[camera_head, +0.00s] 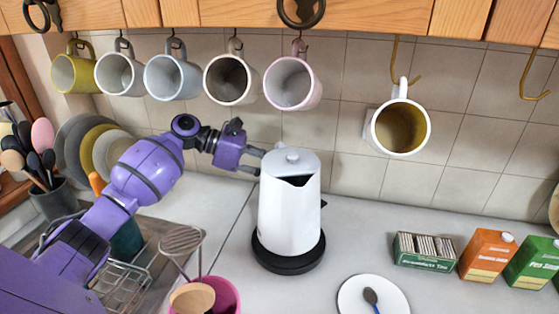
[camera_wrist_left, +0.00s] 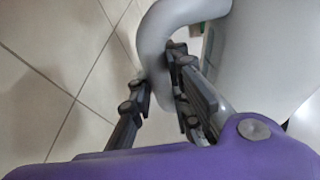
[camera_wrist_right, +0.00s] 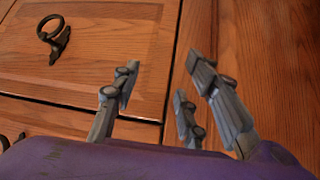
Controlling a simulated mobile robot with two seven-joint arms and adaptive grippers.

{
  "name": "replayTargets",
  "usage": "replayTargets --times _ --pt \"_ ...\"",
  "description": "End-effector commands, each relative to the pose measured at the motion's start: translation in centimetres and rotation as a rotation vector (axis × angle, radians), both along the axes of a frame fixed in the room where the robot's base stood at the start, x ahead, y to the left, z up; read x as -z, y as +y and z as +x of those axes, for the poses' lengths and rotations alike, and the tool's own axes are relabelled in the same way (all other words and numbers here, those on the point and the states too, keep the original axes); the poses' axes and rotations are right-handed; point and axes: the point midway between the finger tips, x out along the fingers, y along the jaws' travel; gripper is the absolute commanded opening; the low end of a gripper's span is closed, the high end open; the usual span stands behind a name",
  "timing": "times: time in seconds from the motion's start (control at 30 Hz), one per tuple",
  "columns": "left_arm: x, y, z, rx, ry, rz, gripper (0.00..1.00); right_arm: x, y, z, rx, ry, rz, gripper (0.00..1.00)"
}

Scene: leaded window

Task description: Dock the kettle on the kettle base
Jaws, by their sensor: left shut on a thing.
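The white kettle (camera_head: 288,208) stands upright over the round black kettle base (camera_head: 287,262), with its dark spout opening facing the camera. Its underside meets or nearly meets the base; I cannot tell whether it is fully seated. My left gripper (camera_head: 258,162) reaches in from the left behind the kettle. In the left wrist view, my left gripper (camera_wrist_left: 160,95) is shut on the kettle's curved grey handle (camera_wrist_left: 165,25), beside the kettle body (camera_wrist_left: 265,60). My right gripper (camera_wrist_right: 155,95) is open and empty in front of wooden cabinet doors; it is outside the head view.
A white saucer with a spoon (camera_head: 352,300) lies front right of the base. A tea box (camera_head: 425,254) and cartons (camera_head: 487,256) stand further right. A pink container (camera_head: 228,296) and dish rack (camera_head: 135,275) are left. Mugs (camera_head: 290,84) hang above.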

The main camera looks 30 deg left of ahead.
Motion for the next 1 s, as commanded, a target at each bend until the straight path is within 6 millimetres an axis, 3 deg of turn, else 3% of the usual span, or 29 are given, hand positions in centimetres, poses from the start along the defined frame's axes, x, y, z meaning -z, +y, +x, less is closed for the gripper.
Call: replayTargets --times 0.23,1.0 --pt "1.63 -0.06 0.09 -0.002 -0.001 -0.007 0.00 1.69 -0.05 -0.80 -0.002 0.020 -0.004 0.40" --pt "1.50 -0.05 0.09 -0.002 -0.005 -0.008 0.00 1.46 -0.02 -0.15 -0.004 0.009 -0.005 0.40"
